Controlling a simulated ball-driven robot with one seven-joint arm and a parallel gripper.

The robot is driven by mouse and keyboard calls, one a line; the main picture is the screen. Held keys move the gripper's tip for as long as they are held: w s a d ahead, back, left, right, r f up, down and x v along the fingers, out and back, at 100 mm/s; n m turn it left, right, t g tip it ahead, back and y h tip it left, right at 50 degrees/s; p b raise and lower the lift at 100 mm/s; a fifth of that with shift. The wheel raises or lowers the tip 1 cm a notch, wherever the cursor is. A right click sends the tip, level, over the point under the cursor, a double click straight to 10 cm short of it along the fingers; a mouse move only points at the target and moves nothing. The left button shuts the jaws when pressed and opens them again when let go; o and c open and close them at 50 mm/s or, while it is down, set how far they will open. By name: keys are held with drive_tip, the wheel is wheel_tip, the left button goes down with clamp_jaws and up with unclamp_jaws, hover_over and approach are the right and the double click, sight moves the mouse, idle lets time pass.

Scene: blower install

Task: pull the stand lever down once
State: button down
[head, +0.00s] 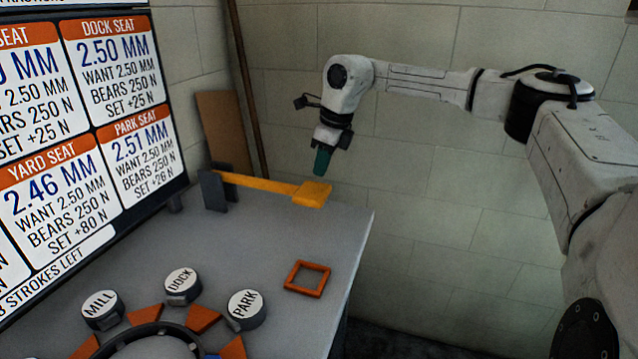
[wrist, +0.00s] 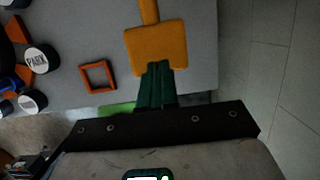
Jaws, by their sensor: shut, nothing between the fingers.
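The stand lever is a yellow-orange bar with a wide flat paddle (head: 312,194) at its right end. It runs roughly level from a dark grey bracket (head: 214,190) at the back of the grey table. My gripper (head: 322,162) is shut and empty, its green fingers pointing down just above the paddle. In the wrist view the shut fingers (wrist: 158,75) reach over the near edge of the paddle (wrist: 155,45). I cannot tell whether the fingertips touch it.
An orange square frame (head: 307,279) lies flat on the table (head: 270,240). Round knobs marked MILL (head: 101,308), DOCK (head: 182,284) and PARK (head: 246,308) stand at the front. A large screen (head: 90,130) of seat readings is at left. A block wall stands behind.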

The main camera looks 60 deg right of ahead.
drive_tip(key=shift+v, duration=2)
drive_tip(key=shift+w+a, duration=0.1)
drive_tip(key=shift+w, duration=0.05)
